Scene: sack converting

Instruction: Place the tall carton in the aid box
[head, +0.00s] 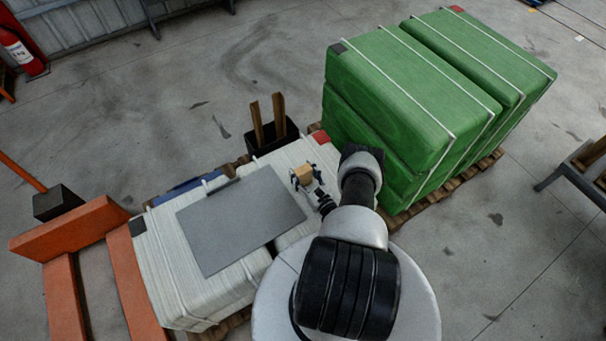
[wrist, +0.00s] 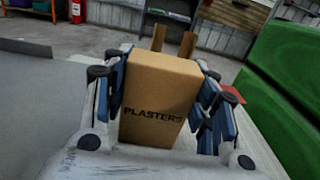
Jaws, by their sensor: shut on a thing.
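The tall carton (wrist: 158,95) is a brown cardboard box printed "PLASTERS", upright in the wrist view. My gripper (wrist: 163,100) is shut on it, with a blue-padded finger at each side. I cannot make out an aid box for certain in either view.
The flat grey sheet (head: 240,218) lies on the white stack (head: 160,265). A black bin (head: 272,137) with wooden sticks stands behind. Green wrapped bales (head: 410,95) rise close to my arm's right. An orange pallet truck (head: 75,240) is at left.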

